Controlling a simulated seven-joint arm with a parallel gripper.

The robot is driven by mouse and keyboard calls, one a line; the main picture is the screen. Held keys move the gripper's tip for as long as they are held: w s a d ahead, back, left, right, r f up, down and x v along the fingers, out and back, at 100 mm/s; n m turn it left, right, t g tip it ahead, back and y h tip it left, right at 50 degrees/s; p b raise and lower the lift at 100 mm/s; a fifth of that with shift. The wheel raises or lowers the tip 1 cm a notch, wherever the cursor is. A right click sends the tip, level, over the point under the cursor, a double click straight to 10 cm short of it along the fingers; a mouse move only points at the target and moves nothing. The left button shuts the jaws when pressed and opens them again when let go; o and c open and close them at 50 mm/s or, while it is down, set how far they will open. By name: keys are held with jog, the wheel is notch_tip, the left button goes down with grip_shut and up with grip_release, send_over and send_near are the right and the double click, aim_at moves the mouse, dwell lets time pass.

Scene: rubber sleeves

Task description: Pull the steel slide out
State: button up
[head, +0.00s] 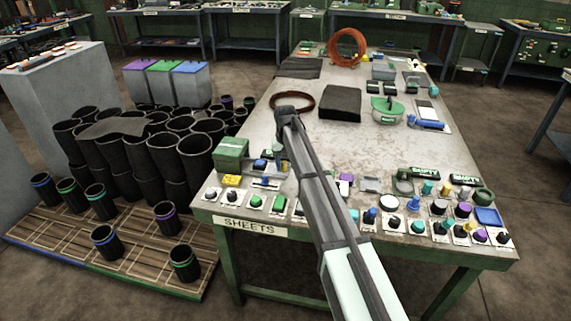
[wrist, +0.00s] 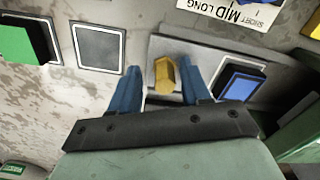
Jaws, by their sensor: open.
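In the wrist view, a yellow faceted knob (wrist: 165,80) stands on a grey metal plate (wrist: 225,57). This plate may be the steel slide; I cannot tell for sure. My gripper (wrist: 158,68) has its two blue fingers apart, one on each side of the knob. A gap shows between the knob and the left finger; the right finger is close to it, and contact is unclear. The gripper body hides the near part of the plate. In the head view, my arm largely hides the gripper and the knob at the bench's left side.
In the wrist view, a blue block (wrist: 242,85) sits close right of the fingers. A green block (wrist: 22,42) and a framed square (wrist: 98,46) lie left. A card (wrist: 232,10) reads SHORT, MID, LONG. In the head view, many small parts crowd the bench's (head: 330,150) front.

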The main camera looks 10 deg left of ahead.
notch_tip(320, 180, up, 14)
dwell(0.6)
jog(key=shift+f, duration=0.1)
